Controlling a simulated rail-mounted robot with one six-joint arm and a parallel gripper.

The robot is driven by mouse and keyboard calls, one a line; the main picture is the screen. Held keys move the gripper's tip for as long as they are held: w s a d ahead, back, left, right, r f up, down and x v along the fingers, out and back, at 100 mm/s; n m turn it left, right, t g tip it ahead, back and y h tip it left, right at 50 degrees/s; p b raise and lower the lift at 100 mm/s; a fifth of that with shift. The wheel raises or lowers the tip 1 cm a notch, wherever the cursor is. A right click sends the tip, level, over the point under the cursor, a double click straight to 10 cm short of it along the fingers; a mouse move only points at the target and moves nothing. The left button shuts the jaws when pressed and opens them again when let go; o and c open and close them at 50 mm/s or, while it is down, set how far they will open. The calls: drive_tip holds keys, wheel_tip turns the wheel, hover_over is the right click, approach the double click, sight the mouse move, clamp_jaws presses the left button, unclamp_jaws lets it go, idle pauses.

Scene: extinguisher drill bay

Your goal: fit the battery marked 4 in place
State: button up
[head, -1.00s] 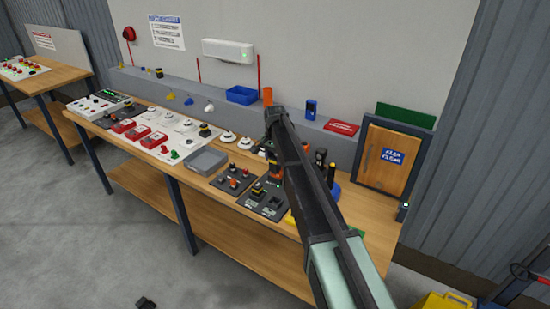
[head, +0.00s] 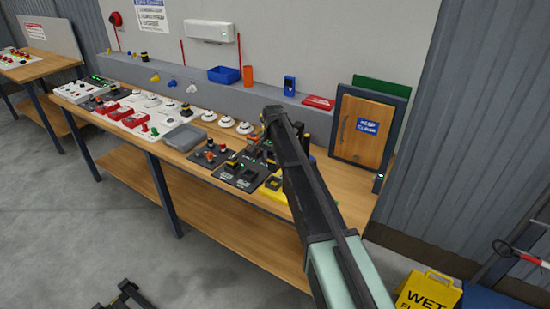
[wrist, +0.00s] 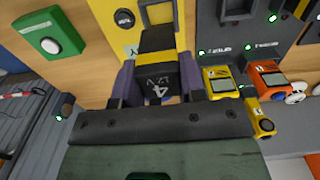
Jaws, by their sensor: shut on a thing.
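In the wrist view my gripper (wrist: 157,85) is shut on a black battery with a yellow band, marked 4 and 12V (wrist: 156,82). The battery sits between both fingers, its number facing the camera. Beyond it is a yellow panel (wrist: 178,12) with a round black part (wrist: 124,18) on it. A dark part lies past the battery's far end; I cannot tell whether they touch. In the head view my arm hides most of the gripper and the battery. A yellow edge (head: 272,193) shows on the bench beside the arm.
Right of the gripper in the wrist view, a dark panel (wrist: 285,55) has green lights, with yellow (wrist: 219,80) and orange (wrist: 268,78) devices near it. A green box with a white button (wrist: 50,45) is at left. In the head view, a grey tray (head: 185,138) stands on the crowded bench.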

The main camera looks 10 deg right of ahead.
sight(274, 168)
drive_tip(key=shift+f+b, duration=2.45)
drive_tip(key=shift+f, duration=0.15)
drive_tip(key=shift+f+b, duration=1.55)
drive_tip(key=shift+b, duration=0.05)
drive_tip(key=o, duration=1.5)
drive_tip(key=shift+r, duration=0.1)
wheel_tip(274, 168, up, 7)
drive_tip(key=p, duration=0.7)
drive_tip(key=shift+r, duration=0.1)
